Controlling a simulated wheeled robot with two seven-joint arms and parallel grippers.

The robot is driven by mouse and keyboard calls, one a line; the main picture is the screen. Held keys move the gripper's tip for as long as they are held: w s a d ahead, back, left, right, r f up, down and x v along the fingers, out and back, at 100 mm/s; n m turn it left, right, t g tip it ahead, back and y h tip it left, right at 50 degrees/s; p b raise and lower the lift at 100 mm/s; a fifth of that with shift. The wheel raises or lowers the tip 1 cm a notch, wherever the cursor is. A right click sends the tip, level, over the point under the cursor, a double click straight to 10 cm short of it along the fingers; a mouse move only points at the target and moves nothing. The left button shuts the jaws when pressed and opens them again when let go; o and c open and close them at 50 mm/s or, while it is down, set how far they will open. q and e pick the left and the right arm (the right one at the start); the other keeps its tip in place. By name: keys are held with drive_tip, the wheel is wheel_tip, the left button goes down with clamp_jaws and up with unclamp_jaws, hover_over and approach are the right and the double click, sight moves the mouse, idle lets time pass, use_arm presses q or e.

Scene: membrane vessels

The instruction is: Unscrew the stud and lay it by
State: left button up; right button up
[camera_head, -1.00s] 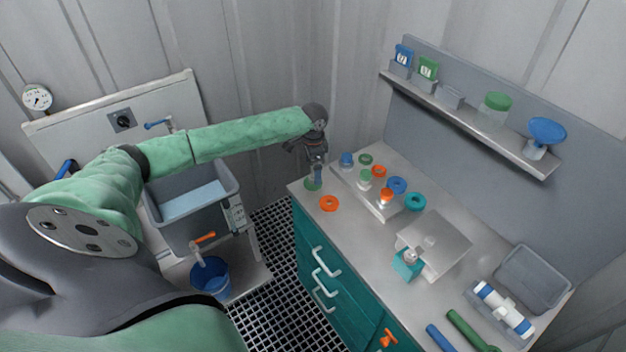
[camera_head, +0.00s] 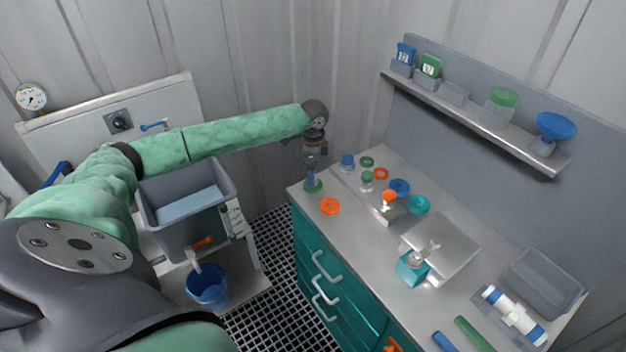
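The post's top is hidden by the gripper. My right gripper is not in view.
A teal block (camera_head: 411,268) and a grey tray (camera_head: 542,280) stand further right. A wall shelf (camera_head: 480,122) runs behind.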

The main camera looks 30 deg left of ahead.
use_arm(q)
wheel_tip(320, 180, down, 2)
drive_tip(key=shift+f, duration=1.15)
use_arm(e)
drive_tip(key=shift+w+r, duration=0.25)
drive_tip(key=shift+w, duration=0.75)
